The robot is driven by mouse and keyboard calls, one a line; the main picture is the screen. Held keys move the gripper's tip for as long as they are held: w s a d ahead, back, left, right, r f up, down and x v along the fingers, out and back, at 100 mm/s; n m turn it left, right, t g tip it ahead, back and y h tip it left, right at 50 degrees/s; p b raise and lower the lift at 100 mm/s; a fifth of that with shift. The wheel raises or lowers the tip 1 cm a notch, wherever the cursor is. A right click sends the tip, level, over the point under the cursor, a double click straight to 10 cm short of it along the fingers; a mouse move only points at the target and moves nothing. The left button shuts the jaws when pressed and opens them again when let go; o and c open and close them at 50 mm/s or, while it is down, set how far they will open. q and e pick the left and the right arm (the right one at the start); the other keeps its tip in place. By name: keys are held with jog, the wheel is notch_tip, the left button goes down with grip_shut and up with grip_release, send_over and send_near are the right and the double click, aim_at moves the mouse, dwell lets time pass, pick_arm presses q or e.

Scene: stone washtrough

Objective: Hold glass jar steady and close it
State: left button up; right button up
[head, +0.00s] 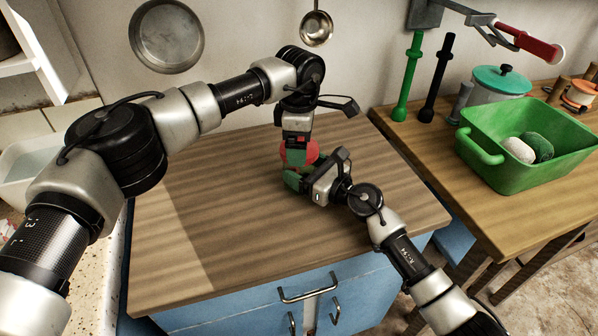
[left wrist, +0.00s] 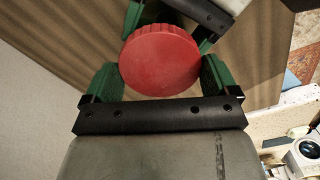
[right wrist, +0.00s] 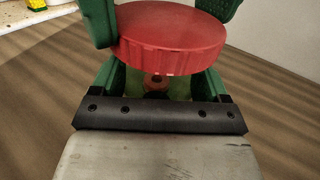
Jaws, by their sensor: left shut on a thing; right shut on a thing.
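The round red ribbed lid (head: 314,151) is between the green fingers of my left gripper (head: 299,154), which reaches down from above and is shut on it. The left wrist view shows the lid (left wrist: 160,60) from above, a finger on each side. My right gripper (head: 309,174) is shut on the clear glass jar (right wrist: 157,88), low from the right. In the right wrist view the lid (right wrist: 170,38) sits directly over the jar, looking about level. The jar is mostly hidden; something orange-brown shows through it. I cannot tell whether the lid is seated.
The wooden countertop (head: 205,225) around the grippers is clear, above a blue cabinet (head: 270,310). On the right table stand a green tub (head: 520,178) with two rolled cloths and a teal-lidded pot (head: 500,85). A pan (head: 166,36) and ladle (head: 316,28) hang on the wall.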

pick_arm(q)
jog(key=m, duration=0.6)
jog(key=shift+m, duration=0.3)
pick_arm(e)
jog(key=shift+a, duration=0.1)
pick_arm(q)
jog(key=m, duration=0.5)
jog(key=shift+m, duration=0.4)
jog(key=o, duration=0.8)
jog(key=shift+c, duration=0.2)
notch_tip(320, 180, up, 12)
